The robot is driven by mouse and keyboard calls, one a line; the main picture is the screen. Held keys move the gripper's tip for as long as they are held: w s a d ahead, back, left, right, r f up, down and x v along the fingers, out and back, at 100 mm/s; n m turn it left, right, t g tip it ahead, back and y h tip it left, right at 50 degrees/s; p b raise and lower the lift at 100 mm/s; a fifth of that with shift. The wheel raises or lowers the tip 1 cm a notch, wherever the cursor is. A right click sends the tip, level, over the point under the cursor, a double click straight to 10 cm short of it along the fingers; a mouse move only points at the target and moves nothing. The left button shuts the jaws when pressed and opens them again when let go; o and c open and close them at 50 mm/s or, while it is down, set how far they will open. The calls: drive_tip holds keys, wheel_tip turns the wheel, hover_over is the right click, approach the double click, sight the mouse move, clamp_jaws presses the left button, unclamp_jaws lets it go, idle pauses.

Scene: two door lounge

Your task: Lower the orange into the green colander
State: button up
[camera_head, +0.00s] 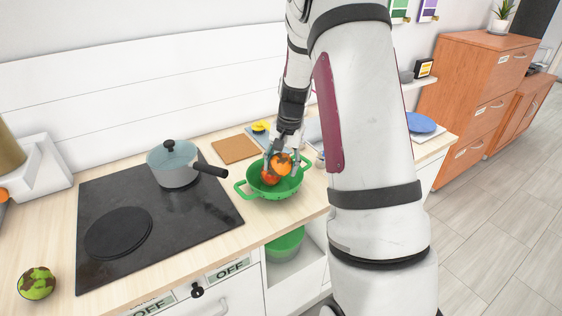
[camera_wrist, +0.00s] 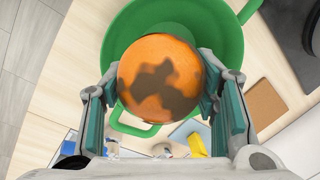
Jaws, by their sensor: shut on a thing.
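The orange (camera_head: 282,160) has dark brown patches and is held between the two fingers of my gripper (camera_head: 282,167). In the wrist view the orange (camera_wrist: 160,75) fills the space between the fingers, which press on its left and right sides. The green colander (camera_head: 277,193) stands on the counter right of the hob, directly under the held orange. In the wrist view the colander (camera_wrist: 226,45) shows behind the orange, which hides much of its inside. A red-orange round item (camera_head: 269,177) shows inside the colander, below and left of the held orange.
A grey lidded pot (camera_head: 172,166) stands on the black hob (camera_head: 190,225), its handle pointing toward the colander. A cork board (camera_head: 236,149) and a yellow item (camera_head: 261,126) lie behind. A mottled green fruit (camera_head: 37,283) sits at the front left. A green bowl (camera_head: 285,244) is below the counter.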

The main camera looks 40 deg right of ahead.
sight(282, 173)
drive_tip(key=shift+f+b, duration=0.5)
drive_tip(key=shift+f, duration=1.2)
drive_tip(key=shift+s, duration=0.1)
drive_tip(key=o, duration=1.4)
drive_tip(key=shift+f, duration=0.1)
drive_tip(key=shift+c, duration=0.2)
